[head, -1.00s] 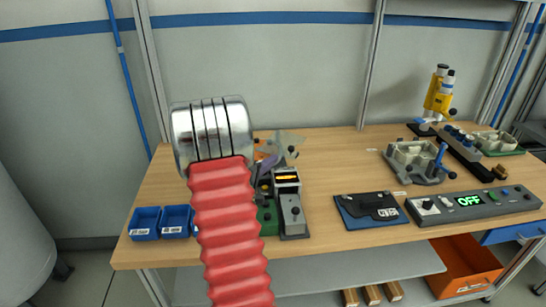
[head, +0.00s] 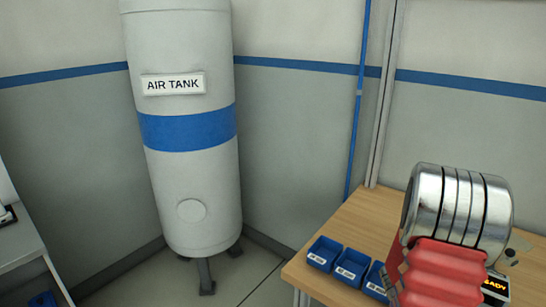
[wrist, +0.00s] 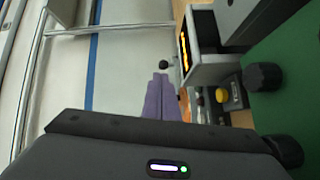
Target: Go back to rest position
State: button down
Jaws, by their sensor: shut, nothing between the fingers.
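My gripper (wrist: 160,78) shows in the wrist view as two purple fingers, closed together with nothing between them. It is beside a device with an amber display (wrist: 183,50). In the head view my gripper is hidden behind my own arm, whose red bellows and silver rings fill the lower right. Part of the amber display (head: 496,285) shows there, reading "ADY" at its visible end.
Blue bins (head: 323,254) stand on the wooden bench (head: 345,220), left of my arm. A white air tank (head: 190,185) stands in the corner with floor around it. In the wrist view, black knobs (wrist: 264,76) and a green base (wrist: 285,105) are close on the right.

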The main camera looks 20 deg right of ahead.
jog(key=shift+r, duration=0.1)
jog(key=w+a+r+n+t+y, duration=0.1)
jog(key=a+r+t+y, duration=0.2)
jog(key=a, duration=1.6)
jog(key=w+a+r+n+t+y, duration=0.2)
jog(key=a+y, duration=0.6)
jog(key=a, duration=1.1)
jog(key=w+a+r+n+t+y, duration=0.1)
jog(key=a+r+t+y, duration=0.3)
jog(key=a, duration=1.5)
jog(key=shift+w+a+n+y, duration=0.25)
jog(key=shift+w+y, duration=0.2)
jog(key=shift+y, duration=0.55)
jog(key=shift+d, duration=0.25)
